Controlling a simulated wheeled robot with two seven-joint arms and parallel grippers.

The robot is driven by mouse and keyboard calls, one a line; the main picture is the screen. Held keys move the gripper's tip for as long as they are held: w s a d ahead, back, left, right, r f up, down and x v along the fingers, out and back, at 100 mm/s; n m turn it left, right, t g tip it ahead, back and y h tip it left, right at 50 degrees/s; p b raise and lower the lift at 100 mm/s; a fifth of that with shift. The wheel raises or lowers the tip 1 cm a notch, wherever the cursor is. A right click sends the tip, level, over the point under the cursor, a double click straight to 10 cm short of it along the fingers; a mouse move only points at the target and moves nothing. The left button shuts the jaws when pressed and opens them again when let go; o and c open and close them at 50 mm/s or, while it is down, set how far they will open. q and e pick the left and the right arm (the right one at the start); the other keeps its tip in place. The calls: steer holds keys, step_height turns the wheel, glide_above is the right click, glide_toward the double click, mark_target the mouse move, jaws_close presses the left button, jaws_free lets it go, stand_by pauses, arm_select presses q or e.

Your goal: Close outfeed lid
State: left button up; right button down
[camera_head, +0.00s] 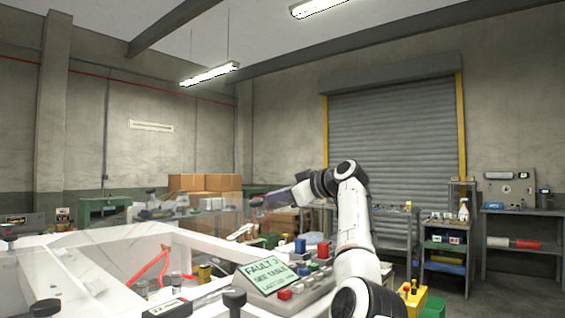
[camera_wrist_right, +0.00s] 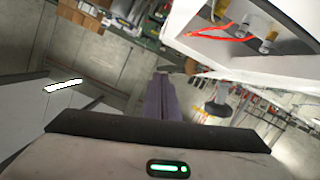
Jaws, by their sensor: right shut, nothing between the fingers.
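A clear, see-through panel (camera_head: 110,235), which looks like the lid, spans the top of a white machine frame (camera_head: 190,240) at the left of the head view. Its edges are faint, and I cannot tell how far open it is. My right gripper (camera_head: 256,201) is shut and empty, reaching left above the far side of the frame. In the right wrist view its closed fingers (camera_wrist_right: 161,78) point away, with the white machine body (camera_wrist_right: 245,55) to their right. I cannot tell whether the fingers touch the panel. My left gripper is not in view.
A control box with a "FAULT" display (camera_head: 268,275) and coloured buttons stands at the front, close to my right arm. A red hose (camera_head: 150,268) lies inside the frame. Cardboard boxes (camera_head: 205,183) are behind. A shelf unit (camera_head: 445,255) stands right, before a roller door (camera_head: 393,145).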

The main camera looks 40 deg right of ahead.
steer(key=f, duration=0.3)
steer(key=d+f+m, duration=0.1)
steer(key=f, duration=0.2)
steer(key=d+f+m+b, duration=0.1)
steer(key=f, duration=0.2)
steer(key=shift+w+d+f+y, duration=0.15)
steer(key=shift+d+f+y, duration=0.05)
steer(key=shift+y, duration=0.2)
